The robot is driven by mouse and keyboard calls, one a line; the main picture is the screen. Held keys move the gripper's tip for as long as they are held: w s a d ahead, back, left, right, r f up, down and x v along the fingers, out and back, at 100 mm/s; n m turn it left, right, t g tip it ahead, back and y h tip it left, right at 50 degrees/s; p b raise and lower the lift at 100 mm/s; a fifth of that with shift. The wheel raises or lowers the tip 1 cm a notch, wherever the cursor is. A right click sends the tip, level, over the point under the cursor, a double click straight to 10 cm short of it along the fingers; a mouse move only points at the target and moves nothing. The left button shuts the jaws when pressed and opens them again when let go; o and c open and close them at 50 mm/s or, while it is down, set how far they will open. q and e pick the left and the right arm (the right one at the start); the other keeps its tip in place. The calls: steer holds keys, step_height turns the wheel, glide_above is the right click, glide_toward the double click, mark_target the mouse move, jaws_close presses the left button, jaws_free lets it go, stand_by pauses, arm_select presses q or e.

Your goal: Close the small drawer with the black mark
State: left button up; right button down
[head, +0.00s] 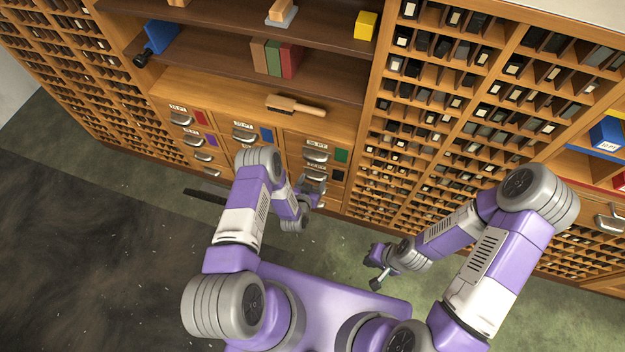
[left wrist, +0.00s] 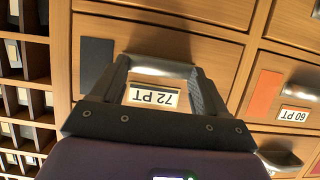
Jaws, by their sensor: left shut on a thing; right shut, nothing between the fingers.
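The small drawer with the black mark (head: 337,175) is in the lower right of the drawer block in the head view. In the left wrist view its wooden front shows upside down, with the black mark (left wrist: 96,66), a "72 PT" label (left wrist: 153,97) and a metal handle (left wrist: 160,66). My left gripper (head: 314,184) is at this drawer, its fingers shut on the handle. My arm and gripper partly hide the drawer in the head view, and I cannot tell how far out it stands. My right gripper (head: 377,281) is shut and empty, above the floor, away from the cabinet.
A green-marked drawer (head: 341,155) is just above, and a blue-marked one (head: 266,135) is to the left. An orange-marked "60 PT" drawer (left wrist: 266,92) shows in the left wrist view. A brush (head: 296,105) lies on the ledge above. Open type compartments (head: 400,165) stand to the right.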

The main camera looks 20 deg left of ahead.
arm_select(q)
steer(key=o, duration=1.5)
steer(key=shift+w, duration=0.15)
steer(key=shift+r, duration=0.1)
steer(key=p+v, duration=0.3)
steer(key=v, duration=0.4)
steer(key=shift+s, duration=0.3)
steer(key=s+d+r+n+g+h+p, duration=0.1)
steer(key=s+d+r+g+h+p, duration=0.1)
steer(key=s+r+g, duration=0.4)
steer(key=s+d+r+n+g+h+p, duration=0.1)
steer(key=s+d+r+n+g+p, duration=0.1)
steer(key=s+r+g, duration=0.4)
steer(key=s+d+r+p, duration=0.1)
steer(key=s+d+r, duration=0.1)
steer(key=s+r, duration=0.2)
steer(key=shift+s+g+h+p, duration=0.4)
steer(key=shift+s, duration=0.85)
